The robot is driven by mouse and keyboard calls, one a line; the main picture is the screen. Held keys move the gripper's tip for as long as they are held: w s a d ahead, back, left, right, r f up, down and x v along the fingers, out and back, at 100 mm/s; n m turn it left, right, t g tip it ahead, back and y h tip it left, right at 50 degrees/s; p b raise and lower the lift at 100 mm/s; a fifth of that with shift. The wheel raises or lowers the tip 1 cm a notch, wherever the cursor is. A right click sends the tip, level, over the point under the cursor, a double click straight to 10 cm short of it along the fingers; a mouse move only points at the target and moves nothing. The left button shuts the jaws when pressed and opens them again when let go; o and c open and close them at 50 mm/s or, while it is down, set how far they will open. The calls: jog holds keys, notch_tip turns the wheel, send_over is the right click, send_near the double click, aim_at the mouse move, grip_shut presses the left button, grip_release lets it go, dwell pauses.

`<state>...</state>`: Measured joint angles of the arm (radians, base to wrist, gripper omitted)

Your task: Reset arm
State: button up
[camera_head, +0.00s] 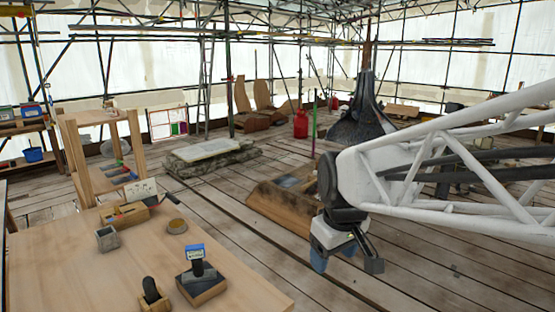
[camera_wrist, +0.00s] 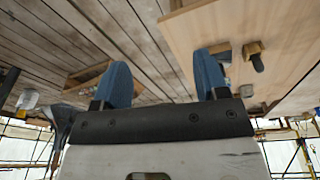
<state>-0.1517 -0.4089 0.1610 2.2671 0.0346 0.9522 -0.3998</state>
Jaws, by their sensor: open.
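My gripper (camera_head: 338,260) hangs at the end of my white lattice arm, right of the wooden workbench and above the plank floor. In the wrist view my gripper (camera_wrist: 163,80) shows two blue fingertips set well apart. Nothing is between them, only floor planks and the bench edge behind. My gripper is open and empty.
A wooden box (camera_head: 275,205) stands on the floor near my wrist. The dark spire (camera_head: 365,110) stands behind.

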jog(key=s+d+f+m, duration=0.1)
jog(key=s+d+m, duration=0.2)
jog(key=s, duration=0.4)
jog(key=s+d+f+m, duration=0.2)
jog(key=s+d+m, duration=0.1)
jog(key=s, duration=0.4)
jog(key=shift+s+d+f+t+h, duration=0.2)
jog(key=shift+d+t+h, duration=0.15)
jog(key=shift+d, duration=0.45)
jog(key=shift+w, duration=0.1)
dwell(0.5)
jog(key=shift+c, duration=0.9)
